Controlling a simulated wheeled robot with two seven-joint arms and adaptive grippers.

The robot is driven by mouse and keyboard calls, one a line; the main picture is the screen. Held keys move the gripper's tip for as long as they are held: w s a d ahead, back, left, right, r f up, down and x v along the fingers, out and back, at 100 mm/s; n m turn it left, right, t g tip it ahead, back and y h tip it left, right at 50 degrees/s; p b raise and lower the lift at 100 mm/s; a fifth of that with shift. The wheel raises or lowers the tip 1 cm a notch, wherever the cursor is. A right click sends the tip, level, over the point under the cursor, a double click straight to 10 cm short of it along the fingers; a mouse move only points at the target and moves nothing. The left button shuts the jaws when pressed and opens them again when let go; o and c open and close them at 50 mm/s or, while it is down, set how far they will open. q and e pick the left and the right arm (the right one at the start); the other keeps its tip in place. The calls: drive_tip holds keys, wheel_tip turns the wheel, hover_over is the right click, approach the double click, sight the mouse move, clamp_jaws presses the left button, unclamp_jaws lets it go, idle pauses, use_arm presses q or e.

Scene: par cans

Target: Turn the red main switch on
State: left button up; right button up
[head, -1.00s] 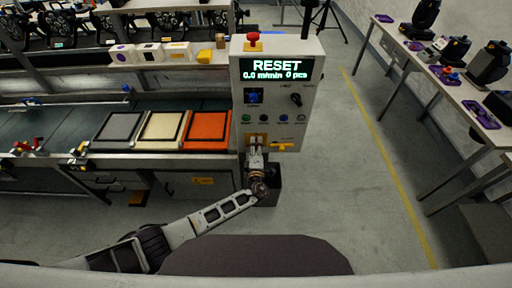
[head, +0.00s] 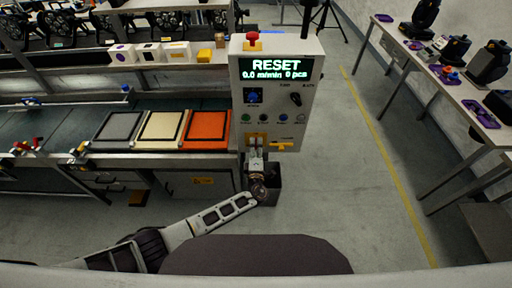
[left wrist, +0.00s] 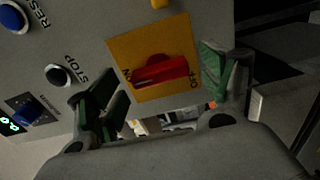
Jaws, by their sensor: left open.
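The red main switch (left wrist: 160,72) is a red handle on a yellow-orange plate (left wrist: 180,35) low on the control panel's face. In the left wrist view the handle lies roughly along the line between the ON and OFF marks, tilted in the picture. My left gripper (left wrist: 165,100) is open, with one green-padded finger on each side of the handle's lower area; I cannot tell whether either touches it. In the head view my left gripper (head: 256,150) is in front of the yellow plate and hides the switch. My right gripper is not in view.
The control panel (head: 307,80) shows RESET on its display (head: 276,69). A red emergency button (head: 252,39) tops it. A yellow lever (head: 284,146) sits right of my gripper. A conveyor with coloured trays (head: 207,128) stands left.

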use_arm(q)
drive_tip(key=s, duration=1.1)
drive_tip(key=shift+n, duration=0.3)
idle(0.5)
